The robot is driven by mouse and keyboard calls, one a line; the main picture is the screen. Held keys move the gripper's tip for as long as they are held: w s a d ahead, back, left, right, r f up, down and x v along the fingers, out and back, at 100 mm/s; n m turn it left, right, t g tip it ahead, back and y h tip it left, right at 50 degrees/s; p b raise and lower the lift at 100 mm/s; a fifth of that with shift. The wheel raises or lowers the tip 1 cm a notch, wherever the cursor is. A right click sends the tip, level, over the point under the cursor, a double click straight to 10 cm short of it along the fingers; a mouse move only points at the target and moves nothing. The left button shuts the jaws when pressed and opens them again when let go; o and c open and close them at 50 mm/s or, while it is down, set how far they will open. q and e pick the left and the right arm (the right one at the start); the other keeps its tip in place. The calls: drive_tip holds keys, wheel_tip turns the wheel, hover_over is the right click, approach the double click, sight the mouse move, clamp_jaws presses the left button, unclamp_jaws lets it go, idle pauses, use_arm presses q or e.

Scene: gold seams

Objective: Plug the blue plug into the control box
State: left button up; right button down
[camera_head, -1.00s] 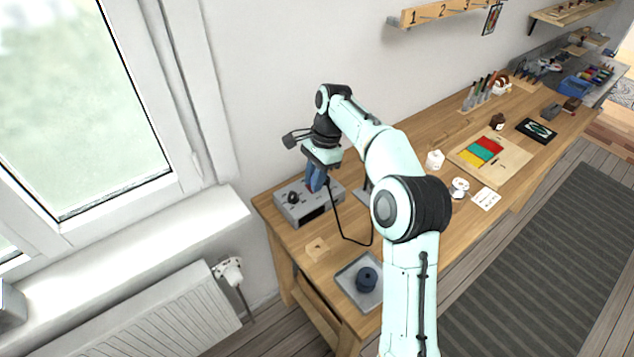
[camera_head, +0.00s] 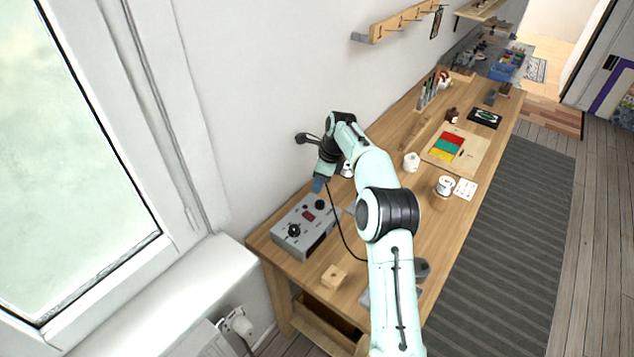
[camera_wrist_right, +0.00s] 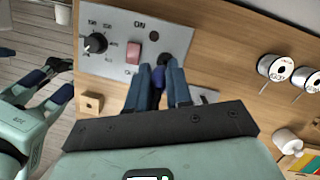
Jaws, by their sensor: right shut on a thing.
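The grey control box (camera_head: 290,240) stands at the near left end of the bench. In the wrist view its panel (camera_wrist_right: 115,62) carries a black knob, a red switch and a dark round socket (camera_wrist_right: 170,60). My right gripper (camera_head: 318,186) is over the box's far end, pointing down. In the wrist view the right gripper (camera_wrist_right: 158,76) is shut on the blue plug (camera_wrist_right: 158,78), with the fingertips close to the socket. Most of the plug is hidden between the fingers; I cannot tell whether it touches the socket. A black cable (camera_head: 342,236) hangs from it.
A small wooden block (camera_head: 333,277) sits in front of the box. My right arm partly covers a grey tray. The wall is close behind.

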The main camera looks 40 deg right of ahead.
drive_tip(key=shift+w+d+f, duration=0.1)
drive_tip(key=shift+d+f, duration=0.15)
drive_tip(key=shift+f, duration=0.95)
wheel_tip(320, 180, down, 2)
drive_tip(key=shift+b, duration=0.6)
drive_tip(key=shift+s, duration=0.2)
use_arm(q)
drive_tip(key=shift+s+f, duration=0.85)
drive_tip(key=shift+s, duration=0.1)
drive_tip(key=shift+w, duration=0.1)
use_arm(e)
drive_tip(key=shift+w, duration=0.2)
use_arm(q)
drive_tip(key=shift+w+r, duration=0.2)
use_arm(e)
drive_tip(key=shift+s, duration=0.15)
use_arm(q)
drive_tip(key=shift+w+r+p, duration=0.3)
drive_tip(key=shift+w+p, duration=0.05)
use_arm(e)
drive_tip(key=shift+f, duration=0.65)
